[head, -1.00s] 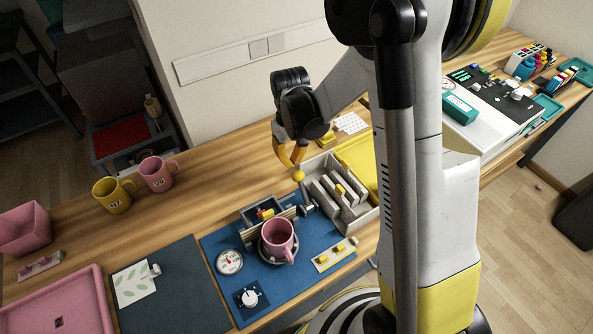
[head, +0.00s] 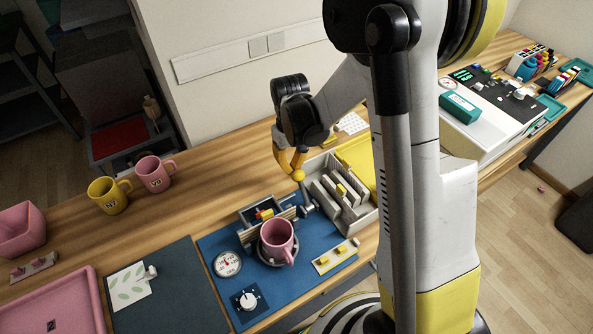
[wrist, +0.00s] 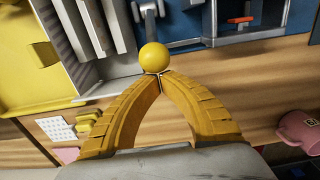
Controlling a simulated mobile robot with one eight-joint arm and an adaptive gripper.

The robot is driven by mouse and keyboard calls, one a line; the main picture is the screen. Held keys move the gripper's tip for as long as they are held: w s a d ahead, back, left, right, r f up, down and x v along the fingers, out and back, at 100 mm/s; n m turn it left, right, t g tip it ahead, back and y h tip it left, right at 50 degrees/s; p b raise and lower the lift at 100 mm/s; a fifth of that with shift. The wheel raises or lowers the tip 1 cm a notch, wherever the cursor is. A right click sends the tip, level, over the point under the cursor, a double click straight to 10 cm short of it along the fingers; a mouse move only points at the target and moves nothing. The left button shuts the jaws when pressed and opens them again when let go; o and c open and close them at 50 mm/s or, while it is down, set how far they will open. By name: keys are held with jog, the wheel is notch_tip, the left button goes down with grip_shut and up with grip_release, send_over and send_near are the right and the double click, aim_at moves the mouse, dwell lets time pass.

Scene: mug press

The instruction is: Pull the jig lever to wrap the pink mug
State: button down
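The pink mug (head: 277,240) sits upright in the round holder of the press jig (head: 250,240) on a blue mat. The jig lever (head: 306,196) rises beside the jig and ends in a yellow ball knob (head: 298,175). The knob also shows in the wrist view (wrist: 154,57), just beyond my fingertips. My gripper (wrist: 160,75) has its yellow fingertips together, right at the knob's near edge and not around it. Whether they touch the knob is unclear. In the head view my gripper (head: 293,165) is directly above the knob.
A grey divided tray (head: 345,200) stands right beside the lever. A yellow mug (head: 107,196) and another pink mug (head: 153,174) stand at the left. A dial gauge (head: 227,264) and a knob panel (head: 248,300) lie in front of the jig. Bare wood lies behind it.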

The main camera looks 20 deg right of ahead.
jog(key=shift+s, duration=0.1)
jog(key=s+d+b, duration=0.1)
jog(key=s+d, duration=0.1)
jog(key=s, duration=1)
jog(key=shift+d, duration=0.25)
dwell(1.1)
jog(key=shift+r, duration=0.15)
notch_tip(320, 180, up, 7)
jog(key=w+p, duration=0.1)
jog(key=p, duration=0.4)
jog(key=shift+a, duration=0.15)
jog(key=shift+w, duration=0.1)
dwell(0.4)
